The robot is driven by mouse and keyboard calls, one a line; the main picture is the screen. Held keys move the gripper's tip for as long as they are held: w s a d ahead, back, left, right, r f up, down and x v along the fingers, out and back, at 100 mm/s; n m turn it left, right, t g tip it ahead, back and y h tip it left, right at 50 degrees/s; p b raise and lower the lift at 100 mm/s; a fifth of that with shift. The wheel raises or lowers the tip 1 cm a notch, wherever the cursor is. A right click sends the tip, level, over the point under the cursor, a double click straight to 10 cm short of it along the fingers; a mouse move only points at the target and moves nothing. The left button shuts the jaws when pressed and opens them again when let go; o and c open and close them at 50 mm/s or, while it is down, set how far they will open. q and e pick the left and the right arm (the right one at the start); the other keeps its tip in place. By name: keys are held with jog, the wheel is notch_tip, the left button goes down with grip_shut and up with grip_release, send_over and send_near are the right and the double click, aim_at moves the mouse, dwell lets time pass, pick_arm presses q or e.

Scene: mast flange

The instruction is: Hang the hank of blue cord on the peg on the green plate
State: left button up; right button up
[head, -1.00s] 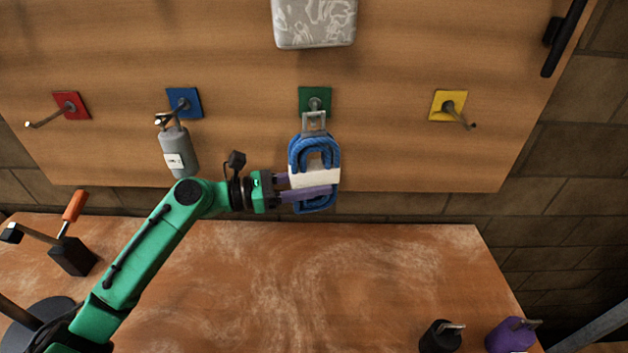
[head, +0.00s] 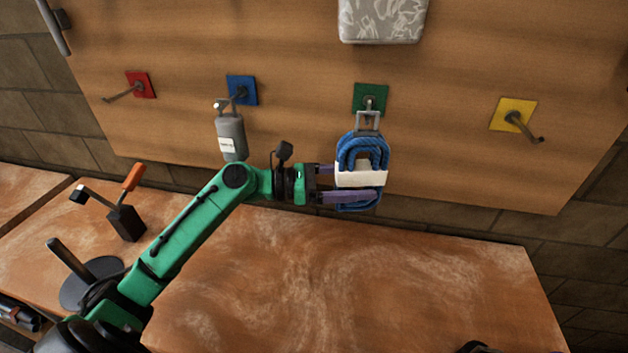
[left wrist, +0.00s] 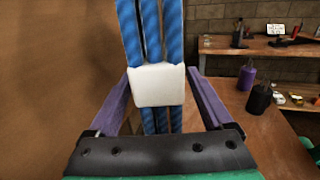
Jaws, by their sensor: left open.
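The hank of blue cord (head: 361,150) has a white band around its middle and a grey metal loop (head: 368,121) at its top. It hangs upright at the peg (head: 369,102) on the green plate (head: 376,89), and the loop appears to be around the peg. My left gripper (head: 354,182) is open, its purple fingers above and below the white band in the head view. In the left wrist view, the fingers stand either side of the white band (left wrist: 158,85), with a visible gap at the right finger.
Red (head: 141,84), blue (head: 243,89) and yellow (head: 513,114) plates with pegs share the wooden board. A grey bottle (head: 231,137) hangs at the blue plate's peg. A patterned grey block (head: 383,20) is above. The workbench (head: 370,275) below is mostly clear.

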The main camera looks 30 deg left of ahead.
pick_arm(q)
jog(key=b+v, duration=0.3)
jog(key=v, duration=1.1)
jog(key=shift+s, duration=0.1)
